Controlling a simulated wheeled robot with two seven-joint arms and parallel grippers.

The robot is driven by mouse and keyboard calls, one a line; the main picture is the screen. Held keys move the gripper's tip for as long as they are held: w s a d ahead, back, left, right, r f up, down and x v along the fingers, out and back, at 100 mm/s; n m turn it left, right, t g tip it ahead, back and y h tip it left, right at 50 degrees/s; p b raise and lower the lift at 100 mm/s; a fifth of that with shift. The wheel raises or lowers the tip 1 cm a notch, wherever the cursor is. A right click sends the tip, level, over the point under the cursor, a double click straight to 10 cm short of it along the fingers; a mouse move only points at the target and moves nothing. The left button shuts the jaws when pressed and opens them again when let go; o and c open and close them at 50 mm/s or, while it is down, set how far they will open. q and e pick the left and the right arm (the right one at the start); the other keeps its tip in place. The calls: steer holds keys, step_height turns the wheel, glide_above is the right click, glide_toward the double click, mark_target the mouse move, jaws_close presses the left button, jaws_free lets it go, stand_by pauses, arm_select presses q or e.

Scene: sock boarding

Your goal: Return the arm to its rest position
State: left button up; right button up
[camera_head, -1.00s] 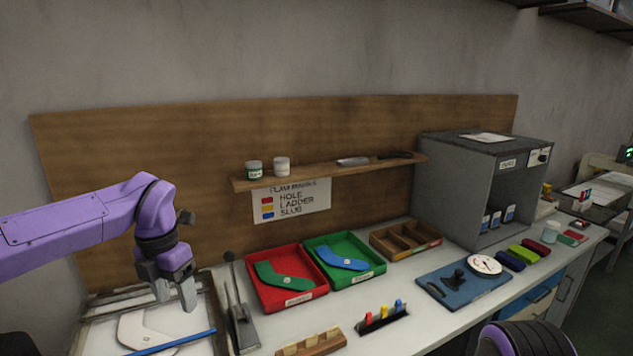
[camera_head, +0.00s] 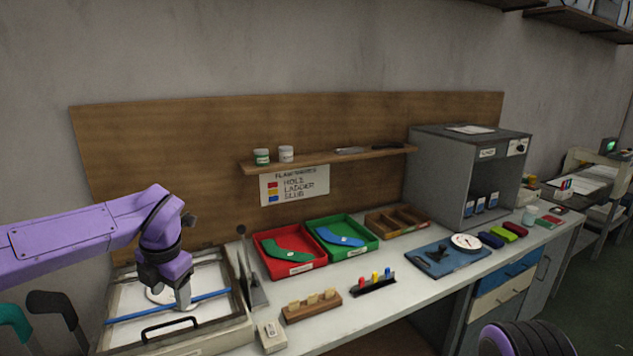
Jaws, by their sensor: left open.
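My left arm, purple, comes in from the left. Its gripper (camera_head: 184,299) points down over the white-topped framed tray (camera_head: 215,322) at the left end of the bench. The jaws are open, with nothing seen between them. A blue rod (camera_head: 130,315) lies across the tray, passing behind the fingers; whether they touch it cannot be told. A pale flat shape (camera_head: 160,293) on the tray is partly hidden by the gripper. Of my right arm, only a dark ribbed purple part shows at the bottom right; its gripper is not in view.
A red tray (camera_head: 318,262) and a green tray (camera_head: 372,246) each hold a sock-shaped piece. A lever tool (camera_head: 258,292), a wooden block (camera_head: 312,307) and a peg rack (camera_head: 373,288) stand nearby. A grey cabinet (camera_head: 440,175) stands at the back right. Bare bench shows at front centre.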

arm_select(q)
step_height(320, 180, down, 13)
steer(key=a+m+t+y, duration=0.1)
steer(key=m+t+y, duration=0.35)
steer(key=m, duration=0.25)
steer(key=s+d+f+m+t+b, duration=0.1)
steer(key=s+f+m, duration=0.3)
steer(key=f, duration=0.3)
steer(key=s+d+f+m+t+b, duration=0.1)
steer(key=s+d+f+m, duration=0.1)
steer(key=s+f+m, duration=0.45)
steer(key=s+a+f+m+g+h, duration=0.1)
steer(key=s+f, duration=0.3)
steer(key=s, duration=0.4)
steer(key=s+a+f+m+g+h, duration=0.1)
steer(key=s+f+m, duration=0.3)
steer(key=s, duration=0.4)
steer(key=s+a+f+m+g+h+b, duration=0.1)
steer(key=s+f+m+g, duration=0.1)
steer(key=s+f, duration=0.4)
steer(key=shift+s+f+g, duration=0.25)
steer(key=shift+s+g, duration=0.2)
steer(key=shift+s, duration=0.75)
steer(key=shift+m, duration=0.25)
